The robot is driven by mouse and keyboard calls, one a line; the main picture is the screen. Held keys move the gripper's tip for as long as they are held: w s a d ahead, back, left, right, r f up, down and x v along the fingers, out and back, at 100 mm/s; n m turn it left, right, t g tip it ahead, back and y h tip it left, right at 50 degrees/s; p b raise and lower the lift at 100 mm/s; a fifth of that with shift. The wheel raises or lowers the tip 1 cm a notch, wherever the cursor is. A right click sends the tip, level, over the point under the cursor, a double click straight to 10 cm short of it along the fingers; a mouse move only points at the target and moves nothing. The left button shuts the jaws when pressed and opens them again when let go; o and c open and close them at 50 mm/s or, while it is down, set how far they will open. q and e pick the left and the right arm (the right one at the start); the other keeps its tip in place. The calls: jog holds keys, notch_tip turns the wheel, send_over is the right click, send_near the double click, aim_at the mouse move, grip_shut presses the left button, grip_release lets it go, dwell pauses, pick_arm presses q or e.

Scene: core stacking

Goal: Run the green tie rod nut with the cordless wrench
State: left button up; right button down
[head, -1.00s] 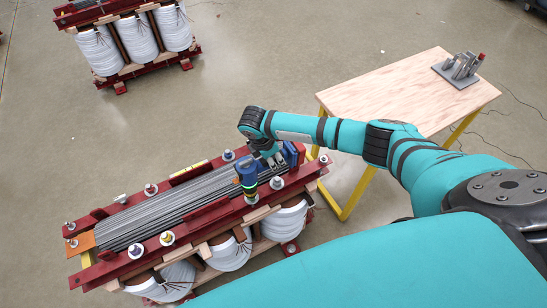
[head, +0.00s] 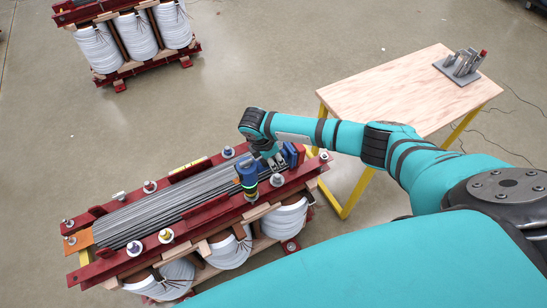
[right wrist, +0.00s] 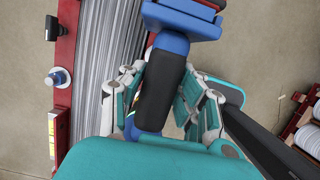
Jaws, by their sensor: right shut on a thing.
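The cordless wrench (head: 246,172) is blue with a dark band and a yellow-green ring near its nose. It stands nose down over the near red beam (head: 205,228) of the transformer core. My right gripper (head: 268,158) is shut on its handle; the right wrist view shows the fingers on both sides of the black grip (right wrist: 160,90). The nose meets a tie rod position on the beam. The wrench hides the nut there, so I cannot tell its colour or whether the socket is seated. My left gripper is out of view.
Other tie rod nuts stand along both beams, such as a white one (head: 277,181) right of the wrench and a yellow-marked one (head: 166,236). A wooden table (head: 390,90) with a grey rack (head: 458,70) stands at the right. Another core (head: 125,45) stands at the back left.

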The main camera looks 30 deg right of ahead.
jog(key=shift+w+f+b, duration=0.1)
jog(key=shift+f+b, duration=0.25)
jog(key=shift+f, duration=0.25)
jog(key=shift+p, duration=0.65)
dwell(1.3)
jog(key=shift+f, duration=0.35)
dwell(1.5)
jog(key=shift+s+f, duration=0.15)
jog(key=shift+s, duration=0.05)
dwell(1.9)
